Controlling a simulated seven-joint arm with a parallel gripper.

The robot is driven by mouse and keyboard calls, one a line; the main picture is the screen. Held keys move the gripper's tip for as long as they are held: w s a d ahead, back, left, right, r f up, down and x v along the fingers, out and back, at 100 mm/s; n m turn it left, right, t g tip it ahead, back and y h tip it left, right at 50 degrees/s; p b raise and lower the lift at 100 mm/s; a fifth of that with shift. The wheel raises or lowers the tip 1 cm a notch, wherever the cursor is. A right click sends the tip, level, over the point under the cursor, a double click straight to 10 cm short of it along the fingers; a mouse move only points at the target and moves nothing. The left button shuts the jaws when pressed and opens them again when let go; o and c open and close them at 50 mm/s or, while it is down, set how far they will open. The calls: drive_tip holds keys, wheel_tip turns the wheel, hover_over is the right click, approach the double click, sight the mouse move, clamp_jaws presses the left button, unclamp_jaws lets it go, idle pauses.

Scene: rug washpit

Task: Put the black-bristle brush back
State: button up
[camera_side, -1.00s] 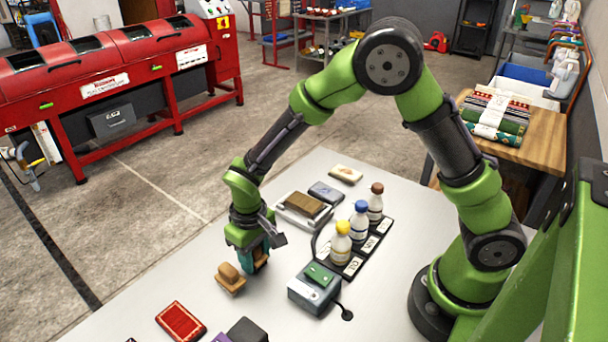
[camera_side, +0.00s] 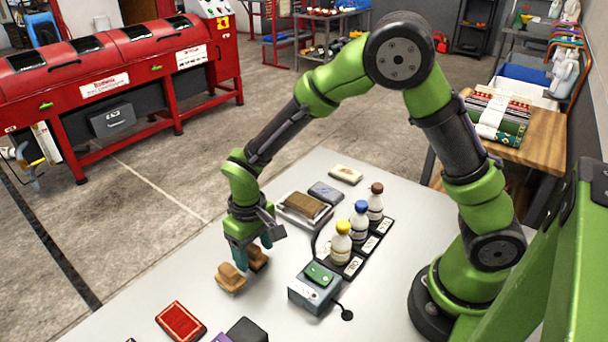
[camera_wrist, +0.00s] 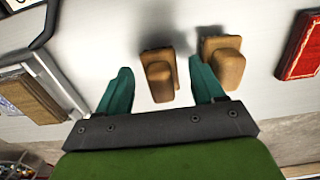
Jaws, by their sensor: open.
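Two tan wooden-backed brushes sit side by side on the pale table. The nearer brush (camera_side: 230,279) also shows in the wrist view (camera_wrist: 223,62), outside my right-hand finger. The farther brush (camera_side: 258,258) is just below my gripper (camera_side: 254,254). In the wrist view this brush (camera_wrist: 160,78) lies between the two teal fingers of my gripper (camera_wrist: 160,68), closer to the right-hand one. My gripper is open and holds nothing. The bristles face down and are mostly hidden, so I cannot tell which brush has black bristles.
A pale tray (camera_side: 288,214) with a brown block (camera_side: 304,205) stands behind. Capped bottles (camera_side: 359,225) stand in a dark labelled rack to the right. A grey box with a green top (camera_side: 315,288) is in front of them. A red patterned piece (camera_side: 180,321) lies at the front left.

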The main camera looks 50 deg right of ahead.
sight(254, 247)
wheel_tip(254, 247, up, 10)
drive_tip(key=shift+r, duration=0.15)
drive_tip(key=s+d+r+m+t+y, duration=0.2)
drive_tip(key=s+d+r+m+t, duration=0.2)
drive_tip(key=s+d+r+t, duration=0.3)
drive_tip(key=shift+s+d+r, duration=1.75)
drive_tip(key=shift+s+r, duration=0.65)
drive_tip(key=shift+s, duration=1.25)
